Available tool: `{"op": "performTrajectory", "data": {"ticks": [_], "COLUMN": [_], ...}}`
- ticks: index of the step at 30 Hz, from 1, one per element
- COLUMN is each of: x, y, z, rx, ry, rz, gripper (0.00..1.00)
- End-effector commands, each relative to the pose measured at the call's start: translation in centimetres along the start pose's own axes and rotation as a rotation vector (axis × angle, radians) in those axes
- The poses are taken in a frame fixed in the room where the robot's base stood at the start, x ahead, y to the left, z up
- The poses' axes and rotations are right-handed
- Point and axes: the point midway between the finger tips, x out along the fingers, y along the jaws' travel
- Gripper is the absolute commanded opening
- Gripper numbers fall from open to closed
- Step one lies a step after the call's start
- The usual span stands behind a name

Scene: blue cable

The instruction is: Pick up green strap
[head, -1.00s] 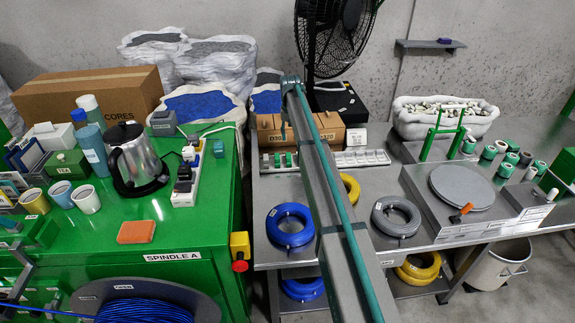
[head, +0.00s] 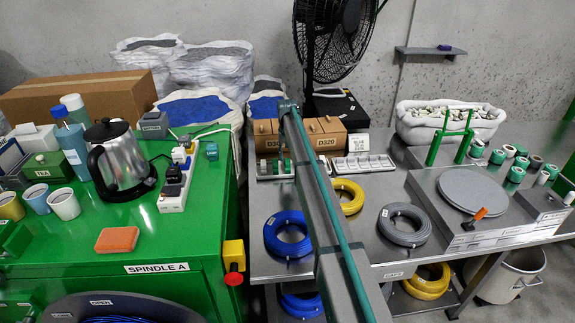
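No thing in the head view can be told for sure as the green strap. Several green-and-white rolls (head: 516,174) stand at the far right of the steel bench.
A green cabinet (head: 190,238) at left holds a kettle (head: 120,158), cups, bottles and a power strip (head: 176,185). On the steel bench (head: 350,239) lie blue (head: 288,251), yellow (head: 352,204) and grey (head: 404,242) coils.

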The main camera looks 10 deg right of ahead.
Motion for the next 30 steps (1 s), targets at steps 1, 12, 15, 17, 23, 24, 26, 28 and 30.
{"op": "performTrajectory", "data": {"ticks": [1, 12, 15, 17, 23, 24, 26, 28, 30], "x": [0.2, 4.3, 5.1, 5.2, 5.2, 5.2, 5.2, 5.2, 5.2], "y": [0.0, 0.2, 0.2, 0.2, 0.2, 0.2, 0.2, 0.2, 0.2], "z": [0.0, -0.3, -0.3, -0.3, -0.3, -0.3, -0.3, -0.3, -0.3], "rx": [0.0, 0.0, 0.0, 0.0, 0.0, 0.0, 0.0, 0.0, 0.0], "ry": [0.0, -0.001, 0.0, 0.0, 0.001, 0.001, 0.001, 0.001, 0.001], "rz": [0.0, 0.0, 0.0, 0.0, 0.0, 0.0, 0.0, 0.0, 0.0], "gripper": [0.38, 0.38, 0.38, 0.38, 0.31, 0.24, 0.14, 0.07, 0.07]}}
